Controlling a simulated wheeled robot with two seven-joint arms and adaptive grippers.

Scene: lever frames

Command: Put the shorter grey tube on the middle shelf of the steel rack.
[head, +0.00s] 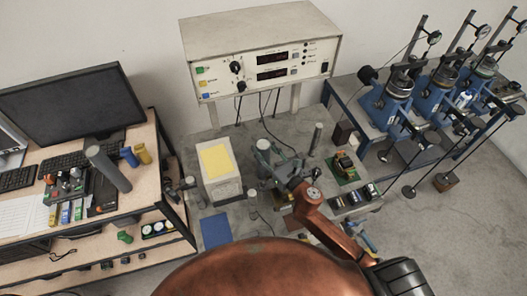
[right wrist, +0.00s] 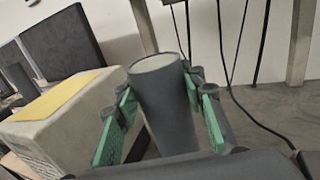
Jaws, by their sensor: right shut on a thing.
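My right gripper (head: 274,164) is shut on an upright grey tube (head: 263,146) above or at the grey table. In the right wrist view the gripper's green pads (right wrist: 160,120) stand on both sides of this tube (right wrist: 163,105), whose pale round end faces the camera. A long, thick grey tube (head: 107,169) stands tilted in the picture on the wooden bench at left. A thin grey tube (head: 315,138) stands on the grey table, right of the gripper. I cannot tell the held tube's full length; its lower part is hidden. No steel rack is clearly seen. My left gripper is not in view.
A control box (head: 262,60) stands at the back of the grey table (head: 205,148). A pale block with a yellow sheet (head: 216,160) is left of the gripper. Blue lever frames (head: 388,104) stand at right. A monitor (head: 62,100) and small items crowd the bench.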

